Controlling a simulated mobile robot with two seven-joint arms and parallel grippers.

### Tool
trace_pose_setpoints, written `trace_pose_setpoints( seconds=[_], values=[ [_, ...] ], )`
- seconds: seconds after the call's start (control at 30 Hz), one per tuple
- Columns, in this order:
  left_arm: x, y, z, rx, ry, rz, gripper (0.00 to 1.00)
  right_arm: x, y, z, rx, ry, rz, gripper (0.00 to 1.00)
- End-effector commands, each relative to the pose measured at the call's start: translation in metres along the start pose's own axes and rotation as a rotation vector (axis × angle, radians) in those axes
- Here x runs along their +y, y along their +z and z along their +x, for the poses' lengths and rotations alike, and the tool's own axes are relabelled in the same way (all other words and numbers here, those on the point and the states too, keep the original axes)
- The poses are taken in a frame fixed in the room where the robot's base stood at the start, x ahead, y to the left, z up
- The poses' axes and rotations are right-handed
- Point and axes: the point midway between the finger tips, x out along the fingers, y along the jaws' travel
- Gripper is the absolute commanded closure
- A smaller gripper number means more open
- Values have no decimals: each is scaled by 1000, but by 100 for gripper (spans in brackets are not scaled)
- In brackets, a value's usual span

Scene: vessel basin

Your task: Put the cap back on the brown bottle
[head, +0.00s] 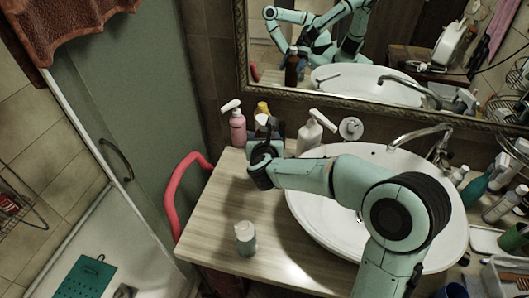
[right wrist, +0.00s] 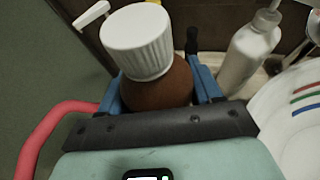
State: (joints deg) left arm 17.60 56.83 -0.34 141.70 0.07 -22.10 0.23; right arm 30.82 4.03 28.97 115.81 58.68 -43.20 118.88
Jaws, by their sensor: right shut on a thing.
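My right gripper (head: 266,152) is at the back of the wooden counter, left of the sink. In the right wrist view its blue fingers (right wrist: 158,88) are shut on both sides of the brown bottle (right wrist: 165,92). A white ribbed cap (right wrist: 138,42) sits at the top of the brown bottle, slightly tilted in that view. I cannot tell whether it is fully seated. In the head view the white cap (head: 262,120) shows above the gripper, and the gripper hides most of the bottle. My left gripper is not in view.
A pink pump bottle (head: 238,128) and a white pump bottle (head: 309,134) flank the gripper, with a yellow-topped bottle (head: 262,108) behind. A small pale jar (head: 245,238) stands on the front counter (head: 215,215). The sink (head: 315,215) is right; a red rail (head: 172,190) is left.

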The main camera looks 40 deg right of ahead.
Motion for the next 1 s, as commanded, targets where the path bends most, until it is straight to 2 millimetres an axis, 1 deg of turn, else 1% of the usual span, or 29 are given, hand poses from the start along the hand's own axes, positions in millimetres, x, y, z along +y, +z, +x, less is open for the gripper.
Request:
trace_pose_setpoints(
  seconds=[0.03, 0.1, 0.2, 0.3, 0.4, 0.57, 0.9, 0.93, 0.97, 1.0],
  values=[
    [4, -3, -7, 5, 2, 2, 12, 1, 22, -8, -10, 3, 6, 78],
    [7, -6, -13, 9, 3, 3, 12, 1, 39, -15, -8, 2, 5, 78],
    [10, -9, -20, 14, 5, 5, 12, 1, 60, -24, -7, 2, 5, 78],
    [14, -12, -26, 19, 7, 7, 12, 1, 76, -30, -6, 2, 4, 78],
    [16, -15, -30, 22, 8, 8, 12, 1, 86, -35, -3, 2, 2, 78],
    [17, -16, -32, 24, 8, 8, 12, 0, 92, -38, -1, 1, 0, 78],
    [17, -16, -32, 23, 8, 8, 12, 0, 92, -38, 0, 1, 0, 78],
    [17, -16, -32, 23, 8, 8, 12, 0, 92, -38, 0, 1, 0, 46],
    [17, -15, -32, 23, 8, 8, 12, 0, 92, -38, 0, 1, 0, 56],
    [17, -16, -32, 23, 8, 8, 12, 0, 92, -38, 0, 1, 0, 69]
  ],
)
